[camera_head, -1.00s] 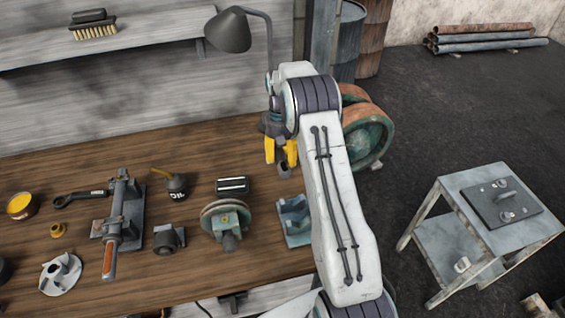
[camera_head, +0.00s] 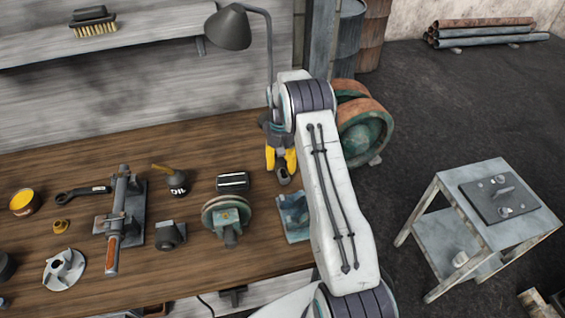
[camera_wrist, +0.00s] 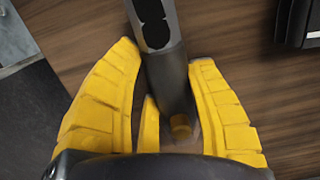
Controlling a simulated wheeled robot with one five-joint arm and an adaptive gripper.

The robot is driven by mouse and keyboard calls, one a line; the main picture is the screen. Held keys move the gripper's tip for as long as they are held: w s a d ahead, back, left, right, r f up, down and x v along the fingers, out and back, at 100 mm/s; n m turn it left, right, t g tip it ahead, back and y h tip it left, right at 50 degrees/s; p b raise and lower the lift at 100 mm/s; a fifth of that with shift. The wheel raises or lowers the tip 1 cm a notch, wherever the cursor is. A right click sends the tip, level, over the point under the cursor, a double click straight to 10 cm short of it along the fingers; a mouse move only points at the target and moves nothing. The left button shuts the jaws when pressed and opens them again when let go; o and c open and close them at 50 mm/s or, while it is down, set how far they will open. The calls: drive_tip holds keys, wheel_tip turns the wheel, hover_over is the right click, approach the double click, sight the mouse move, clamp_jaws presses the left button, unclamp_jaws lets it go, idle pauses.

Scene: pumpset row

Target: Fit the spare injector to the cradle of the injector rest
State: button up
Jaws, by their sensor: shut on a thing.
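My gripper (camera_head: 281,160) has yellow fingers and is over the right part of the wooden bench. It is shut on the spare injector (camera_wrist: 170,75), a dark grey cylinder with a dark opening in its side. In the head view the injector's lower end (camera_head: 283,178) shows below the fingers. The injector rest, seemingly the blue-grey cradle block (camera_head: 293,217), stands on the bench nearer the camera than the gripper. My arm hides part of its right side. The injector appears apart from the rest. In the wrist view a grey plate-like edge (camera_wrist: 35,115) lies at left.
A black box (camera_head: 232,181) and a round flanged part (camera_head: 227,218) stand left of the rest. A lamp (camera_head: 229,30) rises behind my gripper. A vise-like tool (camera_head: 120,215), an oil can (camera_head: 176,182) and other parts fill the bench further left.

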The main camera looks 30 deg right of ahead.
drive_tip(key=shift+f, duration=0.1)
drive_tip(key=o, duration=1.2)
